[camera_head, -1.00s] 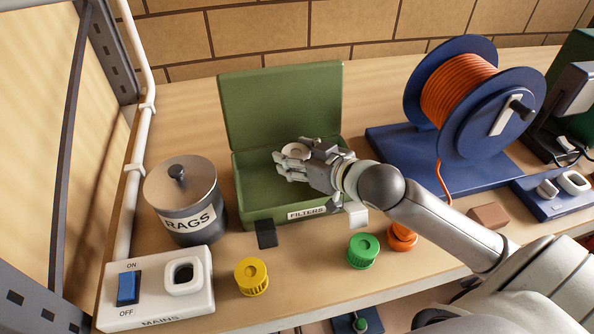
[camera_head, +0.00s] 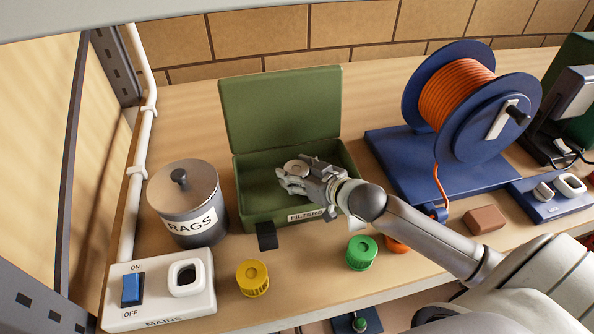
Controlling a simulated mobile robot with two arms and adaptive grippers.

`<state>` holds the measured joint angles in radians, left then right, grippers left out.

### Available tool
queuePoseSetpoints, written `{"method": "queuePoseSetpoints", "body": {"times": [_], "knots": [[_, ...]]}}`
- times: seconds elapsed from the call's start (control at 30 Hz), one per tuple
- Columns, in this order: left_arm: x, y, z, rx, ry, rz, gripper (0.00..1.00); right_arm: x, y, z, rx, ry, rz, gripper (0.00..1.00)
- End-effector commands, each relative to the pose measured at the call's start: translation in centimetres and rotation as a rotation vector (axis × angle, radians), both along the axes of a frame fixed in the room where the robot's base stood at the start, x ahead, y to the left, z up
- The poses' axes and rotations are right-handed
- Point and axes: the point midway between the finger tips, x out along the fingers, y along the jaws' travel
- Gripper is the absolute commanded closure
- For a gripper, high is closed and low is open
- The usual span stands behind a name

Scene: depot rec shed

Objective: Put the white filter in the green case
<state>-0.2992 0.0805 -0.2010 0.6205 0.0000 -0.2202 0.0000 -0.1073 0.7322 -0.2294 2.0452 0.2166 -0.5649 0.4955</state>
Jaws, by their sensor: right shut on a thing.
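The green case (camera_head: 280,115) stands open on the bench, its lid raised at the back and a FILTERS label on its front. My right gripper (camera_head: 291,178) is over the inside of the case, reaching in from the right. It is shut on the white filter (camera_head: 296,167), a pale round piece with a centre hole, which shows just beyond the fingers. Whether the filter touches the case floor cannot be told. My left gripper is not in view.
Left of the case are the RAGS tin (camera_head: 188,205) and the mains switch box (camera_head: 160,290). In front are a yellow cap (camera_head: 252,279), a green cap (camera_head: 361,253) and a partly hidden orange cap (camera_head: 397,244). A blue cable reel (camera_head: 470,95) and a brown block (camera_head: 485,220) are at right.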

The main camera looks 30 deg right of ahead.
Motion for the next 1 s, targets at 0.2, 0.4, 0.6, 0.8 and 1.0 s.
{"method": "queuePoseSetpoints", "body": {"times": [0.2,0.4,0.6,0.8,1.0], "knots": [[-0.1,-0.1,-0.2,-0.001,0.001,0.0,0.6,0.0,0.0,-0.7,0.001,0.0,0.0,0.72],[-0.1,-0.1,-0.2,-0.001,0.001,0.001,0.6,0.0,0.0,-1.1,0.0,0.003,0.0,0.72],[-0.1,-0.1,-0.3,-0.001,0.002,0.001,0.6,-0.1,0.0,-1.4,-0.001,0.008,0.0,0.25],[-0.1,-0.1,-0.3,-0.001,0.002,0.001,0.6,-0.2,0.0,-1.6,-0.003,0.012,0.0,0.25],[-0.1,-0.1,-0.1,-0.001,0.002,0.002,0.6,-0.2,0.1,-0.9,-0.003,0.013,0.001,0.25]]}}
